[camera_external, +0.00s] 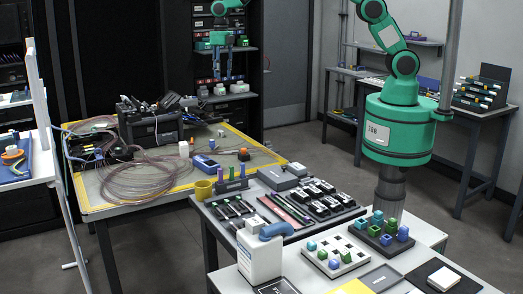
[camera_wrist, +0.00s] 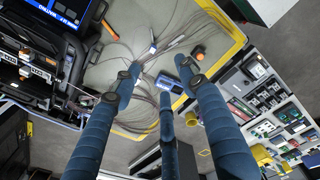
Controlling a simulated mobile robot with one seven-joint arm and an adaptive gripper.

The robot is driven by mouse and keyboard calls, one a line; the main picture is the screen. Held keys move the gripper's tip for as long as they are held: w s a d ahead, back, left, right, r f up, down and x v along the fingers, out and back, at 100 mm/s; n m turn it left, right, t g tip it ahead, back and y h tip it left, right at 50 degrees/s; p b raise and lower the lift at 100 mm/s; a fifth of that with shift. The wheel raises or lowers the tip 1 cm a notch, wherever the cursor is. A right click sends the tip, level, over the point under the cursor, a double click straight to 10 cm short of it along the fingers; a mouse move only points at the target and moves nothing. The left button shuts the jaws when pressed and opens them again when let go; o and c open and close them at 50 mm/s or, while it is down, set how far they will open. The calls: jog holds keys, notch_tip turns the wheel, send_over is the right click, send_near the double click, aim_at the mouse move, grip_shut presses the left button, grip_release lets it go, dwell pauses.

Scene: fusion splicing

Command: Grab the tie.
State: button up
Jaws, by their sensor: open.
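My gripper (camera_external: 222,62) hangs fingers-down above the far side of the yellow-edged table in the external view, with clear air below it. In the wrist view its blue fingers (camera_wrist: 162,80) are spread apart with nothing between them. Loops of thin clear-brown cable (camera_external: 140,177) lie on that table, and they also show beyond the fingers in the wrist view (camera_wrist: 125,62). I cannot make out for certain which small thing is the tie. The fingers hide part of the tabletop in the wrist view.
The yellow-edged table (camera_external: 88,205) also bears a black tool case (camera_external: 150,128), a blue handheld device (camera_external: 205,163) and an orange piece (camera_external: 243,154). A grey table with trays of small parts (camera_external: 320,200) stands nearer. Shelves (camera_external: 235,97) stand behind my gripper.

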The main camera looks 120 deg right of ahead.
jog(key=s+d+f+n, duration=0.2)
jog(key=d+f, duration=0.6)
jog(key=f, duration=0.1)
jog(key=s+d+f+n+y+p, duration=0.1)
jog(key=s+d+f+n, duration=0.1)
jog(key=d+f, duration=0.6)
jog(key=shift+d+f+g, duration=0.15)
jog(key=shift+f+g, duration=0.25)
jog(key=shift+f, duration=0.55)
send_over(220, 131)
jog(key=d, duration=0.1)
jog(key=f, duration=0.8)
jog(key=shift+w+d+f, duration=0.15)
jog(key=shift+w+f, duration=0.05)
jog(key=shift+s+a+f, duration=0.15)
jog(key=shift+a+f, duration=0.05)
jog(key=shift+f, duration=1.1)
jog(key=shift+s+a+f, duration=0.15)
jog(key=shift+f, duration=1.15)
